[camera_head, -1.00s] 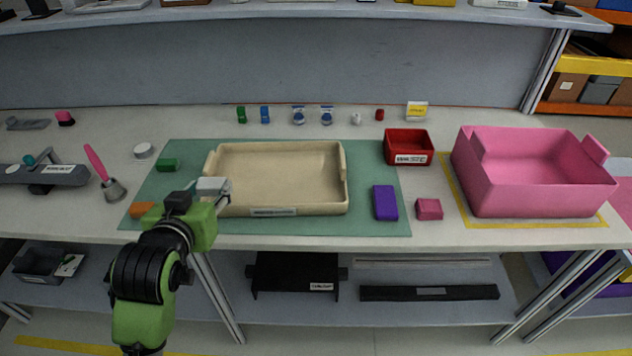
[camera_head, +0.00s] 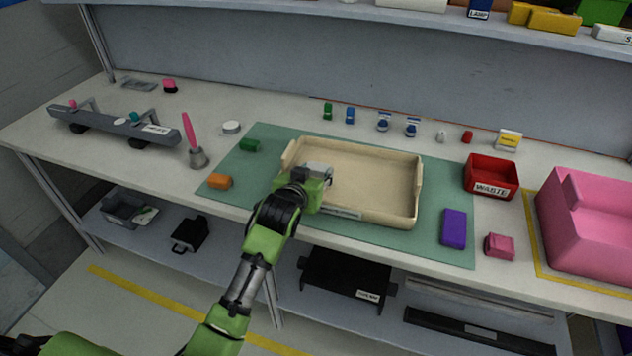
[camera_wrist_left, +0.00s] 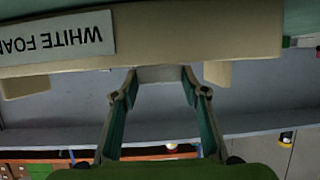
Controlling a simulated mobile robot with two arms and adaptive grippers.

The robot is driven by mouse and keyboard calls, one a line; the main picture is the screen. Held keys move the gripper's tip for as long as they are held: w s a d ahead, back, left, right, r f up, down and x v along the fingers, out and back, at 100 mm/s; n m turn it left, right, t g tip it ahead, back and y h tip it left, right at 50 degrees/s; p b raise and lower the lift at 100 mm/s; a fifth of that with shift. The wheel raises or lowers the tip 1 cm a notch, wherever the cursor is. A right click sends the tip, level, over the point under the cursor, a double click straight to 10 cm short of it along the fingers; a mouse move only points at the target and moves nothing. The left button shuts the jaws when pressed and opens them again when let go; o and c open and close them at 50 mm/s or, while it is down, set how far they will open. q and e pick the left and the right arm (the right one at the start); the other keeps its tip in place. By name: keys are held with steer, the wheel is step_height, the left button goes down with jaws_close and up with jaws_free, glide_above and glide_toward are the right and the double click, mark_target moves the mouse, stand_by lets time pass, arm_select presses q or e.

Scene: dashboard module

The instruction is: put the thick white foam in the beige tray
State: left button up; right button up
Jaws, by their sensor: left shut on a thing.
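The beige tray (camera_head: 400,205) lies on the green mat, with a label on its front wall. In the left wrist view the tray wall (camera_wrist_left: 200,30) crosses the top, with a label reading WHITE FOAM upside down. My left gripper (camera_head: 325,176) is over the left front part of the tray. It is shut on a whitish block, the thick white foam (camera_head: 318,167), which also shows between the fingertips in the left wrist view (camera_wrist_left: 160,75). The arm hides part of the tray's front left. I cannot tell whether the foam touches the tray floor. My right gripper is not in view.
On the mat (camera_head: 350,235) are a green block (camera_head: 250,145), an orange block (camera_head: 219,181) and a purple block (camera_head: 454,228). A red waste bin (camera_head: 491,175), a pink block (camera_head: 499,245) and a pink bin (camera_head: 590,225) stand to the right. Small items line the back.

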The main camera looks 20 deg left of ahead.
arm_select(q)
steer(key=shift+w+d+f, duration=0.1)
steer(key=shift+w+f, duration=0.05)
steer(key=shift+f, duration=0.85)
steer(key=shift+w+f, duration=0.1)
steer(key=shift+f, duration=0.9)
steer(key=o, duration=0.8)
steer(key=shift+c, duration=0.2)
steer(key=shift+s+r, duration=0.1)
steer(key=shift+r, duration=0.1)
steer(key=v, duration=1.2)
